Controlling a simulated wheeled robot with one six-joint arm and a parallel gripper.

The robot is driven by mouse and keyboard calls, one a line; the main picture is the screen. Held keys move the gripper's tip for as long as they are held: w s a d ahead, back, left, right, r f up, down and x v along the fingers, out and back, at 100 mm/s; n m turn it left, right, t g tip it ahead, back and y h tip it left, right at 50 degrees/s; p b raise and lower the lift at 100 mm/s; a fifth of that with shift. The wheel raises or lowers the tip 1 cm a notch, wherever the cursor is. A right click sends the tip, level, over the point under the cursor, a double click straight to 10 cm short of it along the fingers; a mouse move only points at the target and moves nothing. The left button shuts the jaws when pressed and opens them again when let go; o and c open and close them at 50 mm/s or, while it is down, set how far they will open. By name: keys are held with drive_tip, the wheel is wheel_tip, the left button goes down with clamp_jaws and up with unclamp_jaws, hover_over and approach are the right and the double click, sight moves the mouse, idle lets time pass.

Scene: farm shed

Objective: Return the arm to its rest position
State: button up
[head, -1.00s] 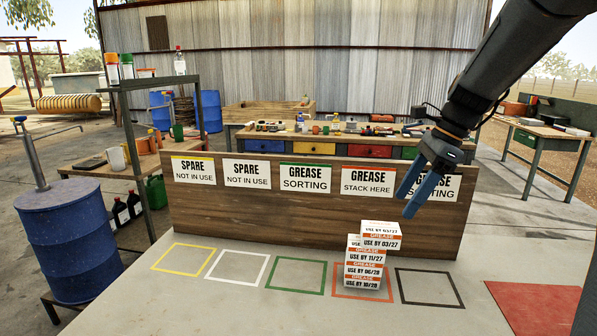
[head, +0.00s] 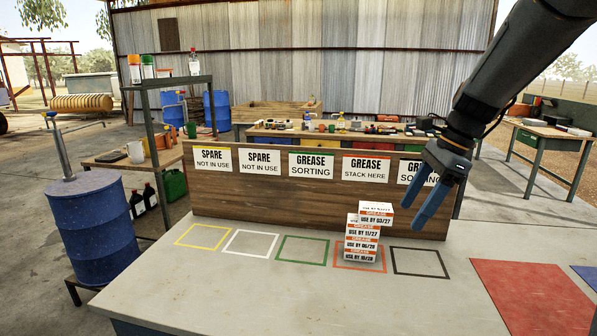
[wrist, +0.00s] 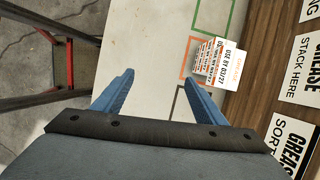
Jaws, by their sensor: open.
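My gripper (head: 430,190) has two blue fingers and hangs at the right in the head view, open and empty. It is above and to the right of a stack of grease boxes (head: 363,244). The stack of several white and orange boxes stands in the orange square in front of the "GREASE STACK HERE" sign (head: 366,168). The top box is offset from those below. In the wrist view my gripper (wrist: 158,92) points at the bench with its fingers apart, and the stack (wrist: 222,64) lies beyond the right finger, not touching it.
A wooden board (head: 230,200) with signs stands along the back of the bench (head: 190,290). Yellow, white, green and black squares on the bench are empty. A red mat (head: 530,300) lies at the right. A blue drum (head: 95,230) and a shelf (head: 150,110) stand at the left.

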drive_tip(key=s+a+f+n+h, duration=0.2)
drive_tip(key=s+a+f+n, duration=0.1)
drive_tip(key=s+f+n, duration=0.5)
drive_tip(key=s+a+f+n+h, duration=0.2)
drive_tip(key=s+a+f+n, duration=0.2)
drive_tip(key=s+f+n, duration=0.3)
drive_tip(key=s+n, duration=0.3)
drive_tip(key=n, duration=0.1)
drive_tip(key=shift+s+f, duration=0.35)
